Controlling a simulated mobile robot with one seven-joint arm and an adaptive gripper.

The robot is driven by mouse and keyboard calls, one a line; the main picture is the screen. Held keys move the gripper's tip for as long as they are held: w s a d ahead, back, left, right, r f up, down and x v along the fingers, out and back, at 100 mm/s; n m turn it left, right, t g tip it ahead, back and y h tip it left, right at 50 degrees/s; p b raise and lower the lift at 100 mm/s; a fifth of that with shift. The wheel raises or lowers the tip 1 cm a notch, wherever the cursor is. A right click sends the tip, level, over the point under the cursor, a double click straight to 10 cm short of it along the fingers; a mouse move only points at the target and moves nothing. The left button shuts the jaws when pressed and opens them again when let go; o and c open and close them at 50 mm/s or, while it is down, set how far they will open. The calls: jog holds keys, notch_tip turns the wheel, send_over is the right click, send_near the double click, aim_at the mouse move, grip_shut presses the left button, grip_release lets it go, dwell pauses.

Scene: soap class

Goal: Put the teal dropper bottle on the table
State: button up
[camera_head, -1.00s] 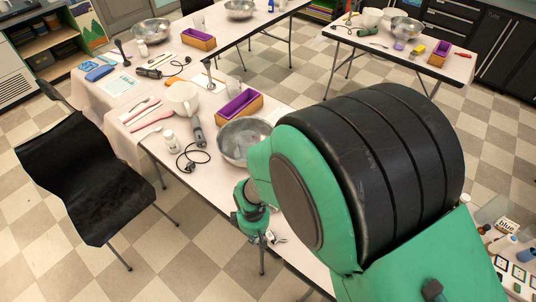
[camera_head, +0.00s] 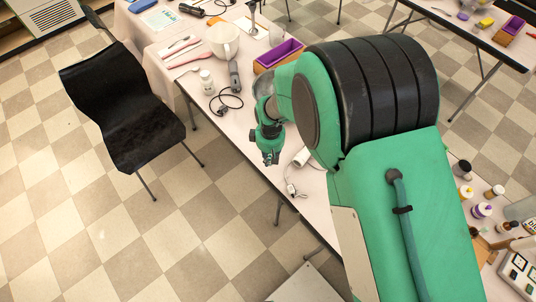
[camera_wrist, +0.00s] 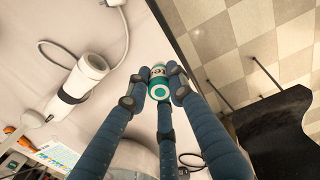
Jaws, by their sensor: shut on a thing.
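My gripper (camera_wrist: 157,88) is shut on the teal dropper bottle (camera_wrist: 158,74), which shows its teal and white end and part of a label between the fingers in the wrist view. In the head view my gripper (camera_head: 268,155) is near the front edge of the long table (camera_head: 222,122). The bottle cannot be made out clearly there. In the wrist view the pale table top (camera_wrist: 55,22) lies behind the fingers to the left, with its edge close by the bottle. I cannot tell how high the bottle is above the table.
A white corded device (camera_wrist: 83,78) lies on the table; it shows at right of my gripper in the head view (camera_head: 300,157). A purple-lined box (camera_head: 278,56), a white jug (camera_head: 222,40) and a white bottle (camera_head: 206,82) stand farther back. A black chair (camera_head: 125,100) stands left.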

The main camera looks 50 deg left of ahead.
jog(key=a, duration=0.1)
jog(key=w+a, duration=0.2)
jog(key=shift+a+f, duration=0.15)
jog(key=shift+a, duration=0.1)
jog(key=shift+s, duration=0.1)
jog(key=shift+f+b, duration=0.35)
jog(key=shift+f, duration=1.4)
jog(key=shift+f, duration=0.15)
jog(key=o, duration=0.9)
jog(key=shift+o, duration=0.2)
notch_tip(320, 180, up, 12)
jog(key=p, duration=0.1)
